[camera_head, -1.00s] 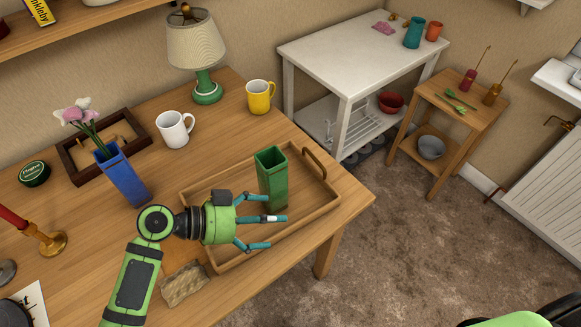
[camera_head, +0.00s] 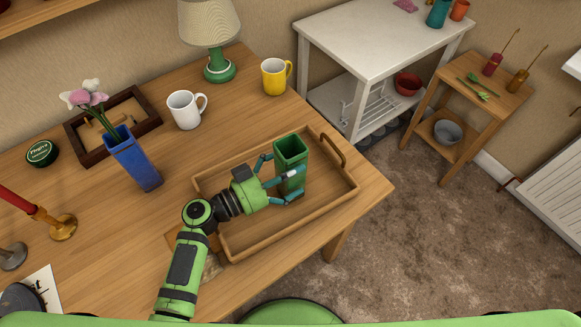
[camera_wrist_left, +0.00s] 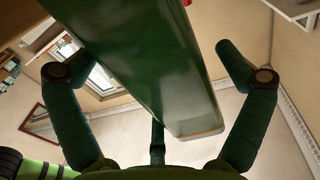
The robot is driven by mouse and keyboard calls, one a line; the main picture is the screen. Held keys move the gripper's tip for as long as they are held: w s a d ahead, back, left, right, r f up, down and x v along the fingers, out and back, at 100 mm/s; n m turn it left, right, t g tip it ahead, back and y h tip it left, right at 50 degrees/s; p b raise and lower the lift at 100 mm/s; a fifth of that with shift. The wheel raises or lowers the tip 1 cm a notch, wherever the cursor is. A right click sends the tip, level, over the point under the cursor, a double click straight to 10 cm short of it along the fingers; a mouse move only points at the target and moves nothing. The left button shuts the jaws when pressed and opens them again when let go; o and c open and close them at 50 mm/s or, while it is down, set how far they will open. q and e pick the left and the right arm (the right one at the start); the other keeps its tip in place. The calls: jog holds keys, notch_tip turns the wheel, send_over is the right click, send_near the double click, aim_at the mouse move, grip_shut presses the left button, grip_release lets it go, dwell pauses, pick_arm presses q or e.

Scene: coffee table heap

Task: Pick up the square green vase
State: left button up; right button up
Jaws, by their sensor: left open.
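The square green vase (camera_head: 291,158) stands upright in the wooden tray (camera_head: 230,254), toward its right part. My left gripper (camera_head: 280,180) is open, with its fingers spread around the vase's near left side. In the left wrist view the vase (camera_wrist_left: 150,70) fills the middle, between two spread fingers, with a third finger below it. Gaps show between the vase and the two side fingers. The vase's lower part is partly hidden behind the fingers in the head view. My right gripper is not in view.
A lamp (camera_head: 210,30) stands at the back. A brass candle holder (camera_head: 62,227) is at the left.

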pick_arm(q)
jog(key=shift+d, duration=0.3)
jog(key=c, duration=1.3)
jog(key=shift+c, duration=0.2)
jog(key=shift+w+r, duration=0.1)
